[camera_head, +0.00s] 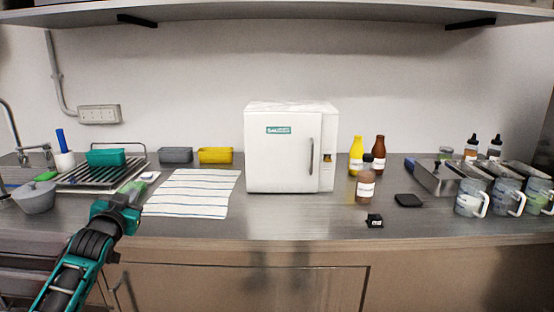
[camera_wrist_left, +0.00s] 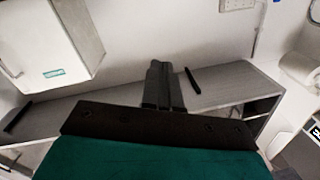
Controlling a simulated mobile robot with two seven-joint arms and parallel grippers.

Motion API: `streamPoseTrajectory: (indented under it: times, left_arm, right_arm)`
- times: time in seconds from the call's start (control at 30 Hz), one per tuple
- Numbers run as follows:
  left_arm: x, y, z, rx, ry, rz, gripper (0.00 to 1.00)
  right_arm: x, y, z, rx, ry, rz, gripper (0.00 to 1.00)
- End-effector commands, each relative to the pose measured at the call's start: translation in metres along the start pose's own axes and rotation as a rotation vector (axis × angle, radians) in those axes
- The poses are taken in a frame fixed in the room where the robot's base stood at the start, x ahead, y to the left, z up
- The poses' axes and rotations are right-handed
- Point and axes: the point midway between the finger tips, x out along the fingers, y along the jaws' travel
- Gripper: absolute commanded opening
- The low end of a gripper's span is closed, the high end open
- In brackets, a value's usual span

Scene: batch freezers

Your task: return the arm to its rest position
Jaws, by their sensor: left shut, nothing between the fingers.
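My left arm comes in from the lower left in the head view. Its teal and black gripper (camera_head: 124,200) is over the front of the counter, left of the striped cloth (camera_head: 193,193), and holds nothing. In the left wrist view the two dark fingers (camera_wrist_left: 162,78) are together, with nothing between them. The white batch freezer (camera_head: 285,150) stands in the middle of the counter with its door closed. It also shows, turned over, at the upper left of the wrist view (camera_wrist_left: 52,42). My right gripper is not in view.
A drying rack (camera_head: 90,177) with a green tub (camera_head: 106,158) and a grey bowl (camera_head: 35,197) are near the gripper on the left. Bottles, a small black box (camera_head: 374,221) and several jugs stand on the right. A shelf (camera_head: 280,12) runs overhead.

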Motion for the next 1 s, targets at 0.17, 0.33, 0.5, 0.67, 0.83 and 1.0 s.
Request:
streamPoseTrajectory:
  times: [0.17, 0.33, 0.5, 0.67, 0.83, 1.0]
  left_arm:
    - [-0.038, 0.052, 0.059, -0.009, -0.072, 0.08, 0.0]
    - [-0.09, 0.101, 0.114, -0.029, -0.151, 0.161, 0.0]
    - [-0.17, 0.153, 0.171, -0.07, -0.255, 0.252, 0.0]
    - [-0.258, 0.193, 0.21, -0.125, -0.362, 0.327, 0.0]
    - [-0.338, 0.218, 0.23, -0.181, -0.461, 0.378, 0.0]
    - [-0.381, 0.227, 0.235, -0.215, -0.517, 0.399, 0.0]
  right_arm:
    - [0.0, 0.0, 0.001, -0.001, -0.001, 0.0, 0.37]
    - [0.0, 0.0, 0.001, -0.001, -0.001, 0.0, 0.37]
    - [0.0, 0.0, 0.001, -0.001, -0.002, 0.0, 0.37]
    - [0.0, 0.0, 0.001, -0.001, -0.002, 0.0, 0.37]
    - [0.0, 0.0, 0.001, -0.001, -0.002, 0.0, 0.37]
    - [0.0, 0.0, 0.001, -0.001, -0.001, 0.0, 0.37]
